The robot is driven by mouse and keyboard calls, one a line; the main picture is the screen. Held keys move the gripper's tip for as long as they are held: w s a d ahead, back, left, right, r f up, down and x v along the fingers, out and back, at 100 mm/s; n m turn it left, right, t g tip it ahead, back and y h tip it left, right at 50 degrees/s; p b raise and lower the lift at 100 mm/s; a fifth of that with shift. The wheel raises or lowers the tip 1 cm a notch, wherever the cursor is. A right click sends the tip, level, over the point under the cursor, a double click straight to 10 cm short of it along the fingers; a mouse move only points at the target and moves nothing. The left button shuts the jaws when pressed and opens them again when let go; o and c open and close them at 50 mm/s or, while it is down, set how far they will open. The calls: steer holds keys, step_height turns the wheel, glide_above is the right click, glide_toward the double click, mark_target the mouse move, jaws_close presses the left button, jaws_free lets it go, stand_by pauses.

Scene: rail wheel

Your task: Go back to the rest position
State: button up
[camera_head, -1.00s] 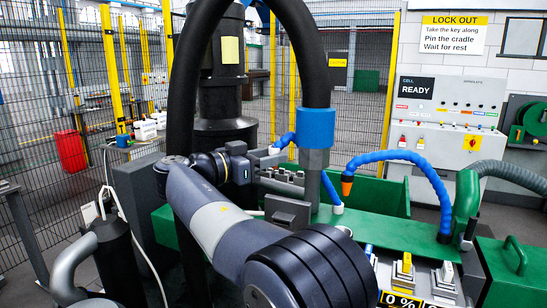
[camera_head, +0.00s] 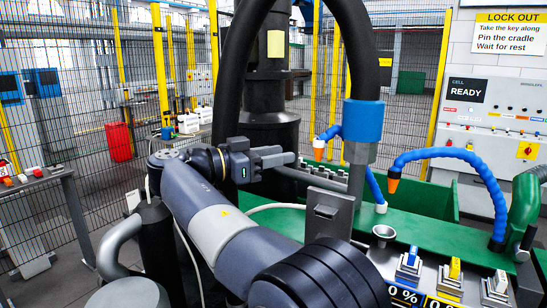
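My arm reaches up from the bottom middle of the head view and bends at upper left. My gripper (camera_head: 284,157) points to the right, level, in front of the black machine column (camera_head: 270,95) and left of the blue collar (camera_head: 363,121) on the thick black hose. Its grey fingers show from the side, and I cannot tell whether a gap lies between them. I see nothing held in it. A grey bracket (camera_head: 328,214) stands below and to the right of the gripper, apart from it.
The green bench (camera_head: 430,240) carries blue hoses with orange ends and several switches at the front. The control panel (camera_head: 490,110) reads READY. A mesh fence with yellow posts (camera_head: 161,65) runs behind. A small table (camera_head: 40,178) stands at left.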

mark_target(321, 150)
steer(key=p+x, duration=0.2)
steer(key=x, duration=0.8)
steer(key=shift+d+r, duration=0.1)
steer(key=shift+d, duration=0.35)
steer(key=shift+s+p, duration=0.4)
steer(key=shift+s, duration=0.25)
